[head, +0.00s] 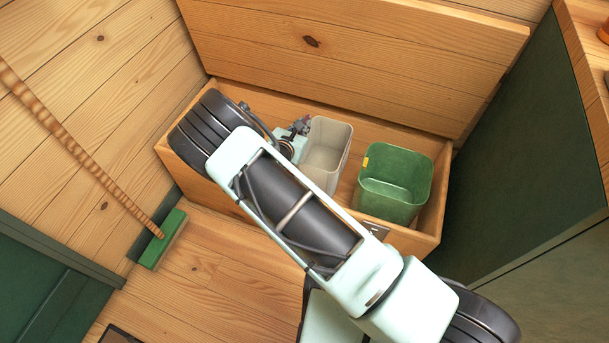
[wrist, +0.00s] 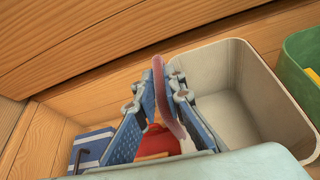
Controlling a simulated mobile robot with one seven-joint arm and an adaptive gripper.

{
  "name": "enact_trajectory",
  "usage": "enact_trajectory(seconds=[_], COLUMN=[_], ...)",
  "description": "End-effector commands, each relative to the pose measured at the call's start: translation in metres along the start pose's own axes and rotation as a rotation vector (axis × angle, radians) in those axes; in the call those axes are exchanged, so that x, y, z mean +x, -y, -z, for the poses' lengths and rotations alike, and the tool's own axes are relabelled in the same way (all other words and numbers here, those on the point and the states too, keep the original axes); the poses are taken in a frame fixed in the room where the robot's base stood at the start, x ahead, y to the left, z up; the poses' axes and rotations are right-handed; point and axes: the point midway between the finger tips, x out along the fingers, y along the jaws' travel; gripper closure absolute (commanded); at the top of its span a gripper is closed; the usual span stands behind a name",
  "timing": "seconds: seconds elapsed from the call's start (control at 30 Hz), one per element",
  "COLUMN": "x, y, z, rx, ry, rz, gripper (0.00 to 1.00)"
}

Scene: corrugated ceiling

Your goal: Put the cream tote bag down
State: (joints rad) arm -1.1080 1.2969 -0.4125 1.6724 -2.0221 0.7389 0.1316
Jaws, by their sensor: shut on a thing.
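My gripper (wrist: 160,88) is shut on a thin, curved pinkish strip (wrist: 159,70), which stands up between the fingertips. I cannot tell whether this strip is part of the cream tote bag; no whole cream bag is plain in either view. In the head view my gripper (head: 298,130) is mostly hidden by my arm. It is over the wooden chest, just left of a cream open bin (head: 328,150). In the wrist view the bin (wrist: 240,60) is right of the fingers. A red and orange thing (wrist: 155,142) shows low between the fingers.
The open wooden chest (head: 425,238) has its lid (head: 360,50) raised behind. A green bin (head: 395,180) stands right of the cream bin. A blue and white striped thing (wrist: 92,148) lies left of my fingers. A broom (head: 160,245) leans at left.

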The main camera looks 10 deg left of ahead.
Motion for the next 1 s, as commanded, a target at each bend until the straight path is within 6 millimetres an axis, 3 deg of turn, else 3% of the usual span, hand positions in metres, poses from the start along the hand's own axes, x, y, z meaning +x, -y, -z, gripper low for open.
enact_trajectory(seconds=[0.2,0.47,0.63,0.97,1.0], x=[0.017,0.025,0.035,0.036,0.036], y=[0.006,0.008,0.011,0.011,0.012], z=[0.042,0.06,0.084,0.087,0.088], rx=[-0.007,-0.003,-0.004,-0.003,-0.003], ry=[0.0,0.0,0.0,0.0,-0.001], rz=[0.0,0.001,0.0,0.001,0.001], gripper=[1.0,1.0,1.0,1.0,0.9])
